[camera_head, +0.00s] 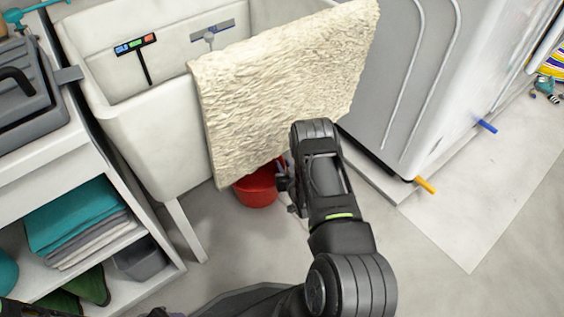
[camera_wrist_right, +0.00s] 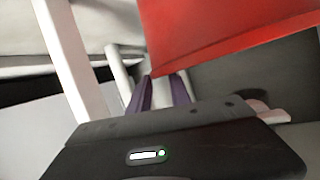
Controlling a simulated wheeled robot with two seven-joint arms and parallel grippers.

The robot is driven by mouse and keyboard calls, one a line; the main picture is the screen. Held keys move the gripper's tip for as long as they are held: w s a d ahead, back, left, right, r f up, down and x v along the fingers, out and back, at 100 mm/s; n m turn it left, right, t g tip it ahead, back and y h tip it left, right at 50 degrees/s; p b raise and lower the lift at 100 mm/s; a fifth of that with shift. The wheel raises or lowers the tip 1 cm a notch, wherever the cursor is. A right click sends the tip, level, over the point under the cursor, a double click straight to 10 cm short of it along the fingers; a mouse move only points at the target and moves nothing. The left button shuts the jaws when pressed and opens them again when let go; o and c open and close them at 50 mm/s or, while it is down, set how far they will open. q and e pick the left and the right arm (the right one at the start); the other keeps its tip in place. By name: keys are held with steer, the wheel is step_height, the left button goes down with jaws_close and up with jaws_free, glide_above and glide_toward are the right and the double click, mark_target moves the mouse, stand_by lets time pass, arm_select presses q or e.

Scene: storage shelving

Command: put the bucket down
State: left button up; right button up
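The red bucket (camera_head: 257,190) is low beneath the hanging cream towel, which hides its upper part in the head view. In the right wrist view, the bucket's red wall (camera_wrist_right: 225,30) fills the upper right, close to the gripper. My right gripper (camera_head: 284,182) is at the bucket's right side. Its two purple fingers (camera_wrist_right: 163,92) show with a narrow gap between them, but their tips are partly hidden by the bucket. I cannot tell whether they grip its rim or handle, or whether the bucket touches the floor. My left gripper is not in view.
The cream towel (camera_head: 280,95) hangs over the front of the white sink (camera_head: 160,135). A white shelf (camera_head: 60,195) with folded cloths stands at left. A large white appliance (camera_head: 440,80) stands at right. The grey floor (camera_head: 440,285) is clear at lower right.

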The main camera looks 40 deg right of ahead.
steer(key=p+v, duration=0.4)
steer(key=v, duration=0.6)
steer(key=shift+p, duration=0.3)
steer(key=shift+w+a, duration=0.1)
steer(key=s+a+r+n+g+y, duration=0.15)
steer(key=a+g+y, duration=0.45)
steer(key=a, duration=1.7)
steer(key=s+a+r+n+g+y, duration=0.1)
steer(key=s+a+r+g, duration=0.1)
steer(key=s+a, duration=0.4)
steer(key=s+a+r+n+g+y, duration=0.1)
steer(key=s+a+r+g, duration=0.1)
steer(key=s+a, duration=0.4)
steer(key=s+g, duration=0.1)
steer(key=s, duration=0.2)
steer(key=shift+s+a+r+y, duration=0.2)
steer(key=shift+a+r+y, duration=0.05)
steer(key=shift+y, duration=0.15)
